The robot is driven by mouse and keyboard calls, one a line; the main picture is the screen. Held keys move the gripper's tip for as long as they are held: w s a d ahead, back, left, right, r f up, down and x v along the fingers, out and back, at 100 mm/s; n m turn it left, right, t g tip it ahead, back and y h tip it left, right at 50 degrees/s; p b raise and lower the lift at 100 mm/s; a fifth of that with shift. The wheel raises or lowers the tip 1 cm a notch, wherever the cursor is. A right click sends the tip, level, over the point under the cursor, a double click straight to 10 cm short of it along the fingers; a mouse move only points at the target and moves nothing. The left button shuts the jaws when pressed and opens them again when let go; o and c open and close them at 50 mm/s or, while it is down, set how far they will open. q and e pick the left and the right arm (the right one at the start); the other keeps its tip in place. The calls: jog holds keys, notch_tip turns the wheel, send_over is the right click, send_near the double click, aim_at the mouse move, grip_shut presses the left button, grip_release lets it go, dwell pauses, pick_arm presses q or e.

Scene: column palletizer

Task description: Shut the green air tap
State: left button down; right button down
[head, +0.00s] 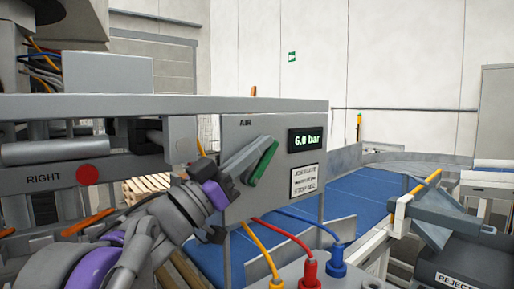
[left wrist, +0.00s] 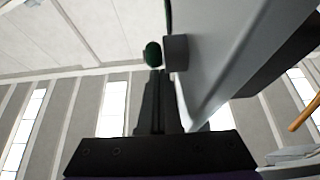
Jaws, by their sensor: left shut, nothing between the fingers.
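The green air tap (head: 262,163) is a slanted lever on the front of the grey air panel (head: 240,132), its upper end leaning right. The panel's display (head: 307,140) reads 6.0 bar. My left gripper (head: 262,146) reaches in from the lower left, with its fingers shut and empty just left of and above the lever. My right gripper is not in view.
Yellow, red and blue hoses with plugs (head: 311,272) run below the panel. A blue conveyor (head: 362,195) lies behind. A red button (head: 87,175) marked RIGHT is at left. A dark REJECT bin (head: 458,262) stands at lower right.

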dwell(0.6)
